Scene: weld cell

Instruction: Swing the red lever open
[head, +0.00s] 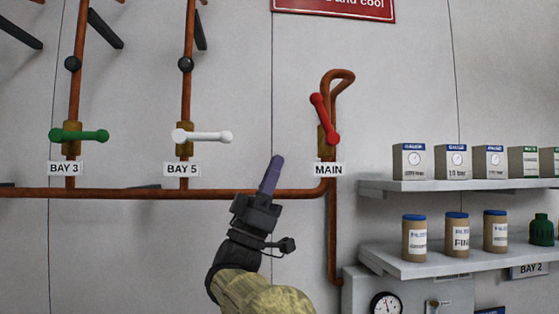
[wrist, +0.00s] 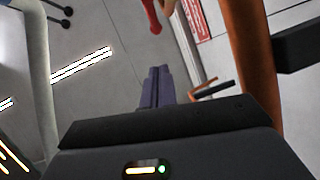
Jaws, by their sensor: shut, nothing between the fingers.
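The red lever (head: 325,119) is on the brass valve of the copper pipe above the MAIN label (head: 329,169). It is tilted steeply, with its upper end leaning left and its lower end at the right of the valve body. In the wrist view a red part (wrist: 152,14) shows at the top edge, likely the lever's end. My gripper (head: 277,160) is below and left of the lever, apart from it in the picture, with its purple fingers pointing up. The fingers (wrist: 157,72) are together and hold nothing.
A green lever (head: 80,135) over BAY 3 and a white lever (head: 204,136) over BAY 5 lie horizontal at the left. A copper pipe (head: 120,192) runs along the wall. Shelves (head: 450,186) with boxes and jars stand at the right. A gauge (head: 386,304) is below.

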